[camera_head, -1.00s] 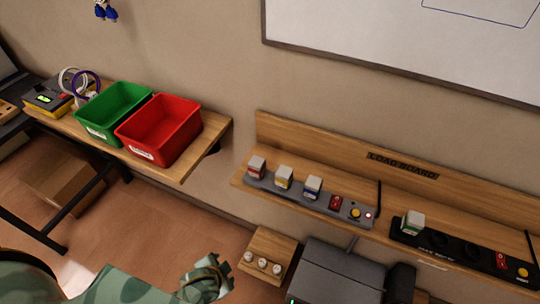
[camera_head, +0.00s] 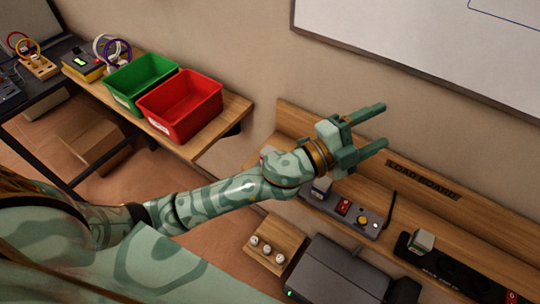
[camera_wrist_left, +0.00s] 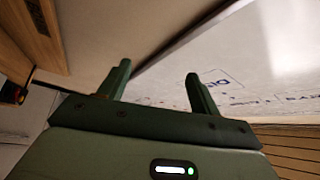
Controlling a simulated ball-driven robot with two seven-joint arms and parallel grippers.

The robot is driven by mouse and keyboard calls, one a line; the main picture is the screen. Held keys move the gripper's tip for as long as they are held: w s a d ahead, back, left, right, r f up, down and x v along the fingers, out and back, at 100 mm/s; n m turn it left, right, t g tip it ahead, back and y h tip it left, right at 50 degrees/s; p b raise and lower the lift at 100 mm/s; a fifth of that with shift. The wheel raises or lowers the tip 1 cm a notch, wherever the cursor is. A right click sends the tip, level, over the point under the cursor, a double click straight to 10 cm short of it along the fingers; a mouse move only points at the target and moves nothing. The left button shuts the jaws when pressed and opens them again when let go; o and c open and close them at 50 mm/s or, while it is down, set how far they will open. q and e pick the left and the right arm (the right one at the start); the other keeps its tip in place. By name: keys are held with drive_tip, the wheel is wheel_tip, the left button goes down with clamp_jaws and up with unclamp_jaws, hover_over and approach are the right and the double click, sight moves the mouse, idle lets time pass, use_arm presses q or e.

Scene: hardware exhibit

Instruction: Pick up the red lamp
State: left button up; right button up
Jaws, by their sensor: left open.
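My left gripper (camera_head: 382,124) is open and empty, raised in front of the load board, its two fingers pointing right. In the left wrist view its fingers (camera_wrist_left: 158,72) stand apart with nothing between them. A grey power strip (camera_head: 345,213) on the wooden shelf carries small white plug-in blocks with coloured bands. The red-banded block, which seems to be the red lamp, is mostly or wholly hidden behind my left forearm and wrist. A blue-banded block (camera_head: 320,188) shows just below the wrist. My right gripper is not in view.
A black strip (camera_head: 440,262) with a green-banded block (camera_head: 421,242) lies further right. Green (camera_head: 139,84) and red (camera_head: 181,104) bins stand on the left table. A dark grey box (camera_head: 343,272) stands below the shelf. A whiteboard (camera_head: 420,50) hangs above.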

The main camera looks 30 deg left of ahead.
use_arm(q)
drive_tip(key=s+d+r+m+g+h, duration=0.3)
drive_tip(key=d+m+g+h, duration=0.2)
drive_tip(key=m+g, duration=0.25)
drive_tip(key=m+g+y, duration=0.8)
drive_tip(key=y, duration=1)
approach(269, 150)
wheel_tip(269, 150, down, 5)
drive_tip(key=shift+w+d+f+b, duration=0.1)
drive_tip(key=shift+d+f+b, duration=0.1)
drive_tip(key=shift+b, duration=0.55)
wheel_tip(269, 150, down, 6)
drive_tip(key=shift+r+b, duration=0.2)
drive_tip(key=shift+b, duration=0.3)
drive_tip(key=shift+r, duration=0.1)
drive_tip(key=c, duration=1.1)
